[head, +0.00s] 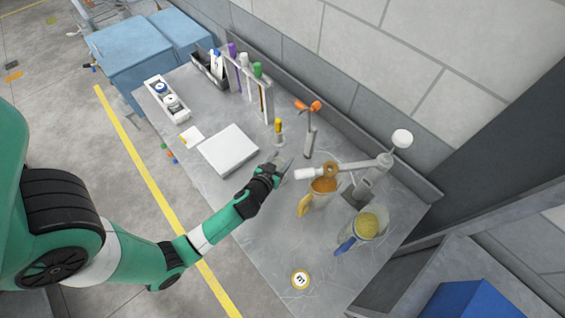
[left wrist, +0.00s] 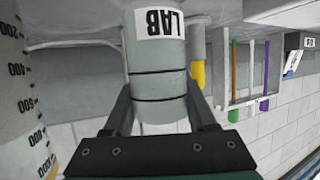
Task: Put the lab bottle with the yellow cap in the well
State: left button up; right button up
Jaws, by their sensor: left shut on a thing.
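My left gripper (head: 281,168) is shut on a grey cylinder with a white LAB label (left wrist: 160,60), its fingers on both sides in the left wrist view. I cannot make out a well for certain. My right gripper is not in view.
A rack (head: 246,86) with colour-capped items stands at the back. An orange-topped stand (head: 309,128), a stirrer arm, an amber jug (head: 318,195) and a yellow-filled jug (head: 366,226) are to the right. A white box (head: 229,147) lies left; the front right table is mostly clear.

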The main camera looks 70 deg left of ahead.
aim_at(280, 165)
pick_arm(q)
jog(key=f+b, duration=0.2)
jog(key=f, duration=0.1)
jog(key=shift+w+a+f, duration=0.1)
jog(key=shift+a+f, duration=0.05)
jog(key=shift+a, duration=0.05)
jog(key=shift+d, duration=0.15)
jog(key=o, duration=1.3)
jog(key=shift+o, duration=0.2)
